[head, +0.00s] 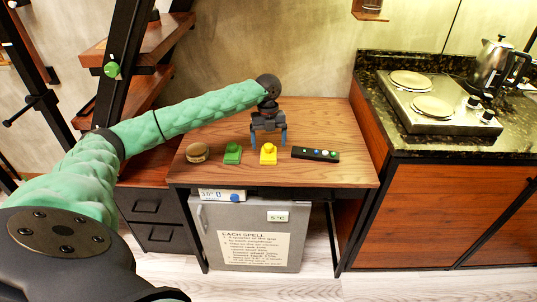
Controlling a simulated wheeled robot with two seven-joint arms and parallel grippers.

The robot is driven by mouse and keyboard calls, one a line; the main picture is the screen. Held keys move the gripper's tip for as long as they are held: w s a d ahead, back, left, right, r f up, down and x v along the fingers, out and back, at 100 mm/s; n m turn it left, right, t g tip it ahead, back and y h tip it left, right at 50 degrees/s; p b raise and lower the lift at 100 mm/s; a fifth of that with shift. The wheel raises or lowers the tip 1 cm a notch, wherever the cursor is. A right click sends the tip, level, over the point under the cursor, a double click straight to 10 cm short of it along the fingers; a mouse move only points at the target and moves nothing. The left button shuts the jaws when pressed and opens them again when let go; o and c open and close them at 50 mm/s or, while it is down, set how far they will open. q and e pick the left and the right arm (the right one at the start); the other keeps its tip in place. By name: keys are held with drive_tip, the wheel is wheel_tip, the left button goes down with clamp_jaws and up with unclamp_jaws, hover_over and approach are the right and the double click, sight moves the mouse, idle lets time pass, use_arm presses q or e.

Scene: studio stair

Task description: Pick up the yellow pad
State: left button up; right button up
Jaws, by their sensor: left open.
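The yellow pad (268,154) lies on the wooden desk top near its front edge, between a green pad and a black remote. My left gripper (268,141) points down just behind and above the yellow pad, its blue-tipped fingers spread apart with nothing between them that I can make out. From this angle I cannot tell how high the fingertips are over the desk. My right gripper is not in view.
A counter with a hotplate (440,104) and kettle (494,65) stands at right.

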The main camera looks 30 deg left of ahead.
sight(268, 145)
use_arm(q)
drive_tip(key=f, duration=0.3)
drive_tip(key=shift+s+f+p, duration=0.2)
drive_tip(key=shift+p, duration=0.1)
drive_tip(key=shift+d+f, duration=0.1)
drive_tip(key=shift+f, duration=0.3)
drive_tip(key=c, duration=1)
drive_tip(key=shift+c, duration=0.2)
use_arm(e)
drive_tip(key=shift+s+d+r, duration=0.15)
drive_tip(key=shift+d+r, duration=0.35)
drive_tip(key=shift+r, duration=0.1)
